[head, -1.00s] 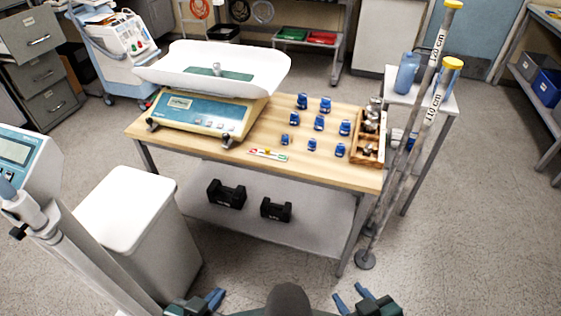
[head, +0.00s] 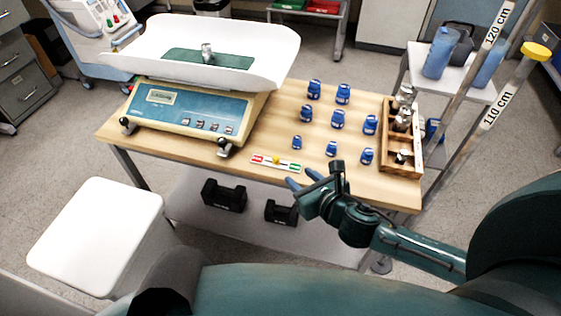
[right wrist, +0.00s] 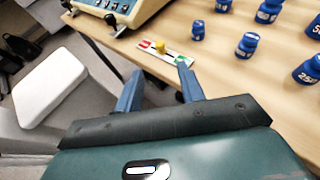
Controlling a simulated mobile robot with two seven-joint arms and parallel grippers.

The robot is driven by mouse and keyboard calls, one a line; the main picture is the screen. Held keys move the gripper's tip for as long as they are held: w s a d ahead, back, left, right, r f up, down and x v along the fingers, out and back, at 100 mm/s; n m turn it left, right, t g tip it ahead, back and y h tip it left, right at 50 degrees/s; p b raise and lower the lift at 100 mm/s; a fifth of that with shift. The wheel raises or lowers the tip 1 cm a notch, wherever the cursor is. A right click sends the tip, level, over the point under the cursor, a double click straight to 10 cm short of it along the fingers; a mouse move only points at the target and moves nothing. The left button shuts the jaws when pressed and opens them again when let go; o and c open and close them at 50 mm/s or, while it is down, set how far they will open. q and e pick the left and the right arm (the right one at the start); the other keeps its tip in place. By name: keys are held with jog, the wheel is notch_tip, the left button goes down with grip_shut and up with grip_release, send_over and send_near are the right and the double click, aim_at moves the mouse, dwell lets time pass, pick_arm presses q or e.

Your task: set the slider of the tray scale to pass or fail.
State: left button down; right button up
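The tray scale (head: 190,115) stands at the left of the wooden table, with a white tray (head: 262,72) on top. A metal weight (head: 207,53) stands on the green mat in the tray. The slider strip (head: 261,160), with a red end, a green end and a yellow knob (head: 276,160), lies near the table's front edge. The knob (right wrist: 159,47) sits about mid-strip in the right wrist view. My right gripper (head: 311,181) is near the table's front edge, right of the strip; its fingers (right wrist: 158,82) are apart and empty, short of the strip. My left gripper is not in view.
Several blue weights (head: 338,120) stand on the table behind and right of the strip. A wooden box (head: 388,160) of metal weights is at the right edge. Height poles (head: 500,110) stand right of the table. A white bin (head: 95,230) is at front left.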

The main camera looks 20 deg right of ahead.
aim_at(276, 158)
jog(key=b+x, duration=0.1)
jog(key=x, duration=1)
jog(key=shift+w+a+f, duration=0.1)
jog(key=shift+w+f, duration=0.05)
jog(key=shift+c, duration=0.2)
grip_shut()
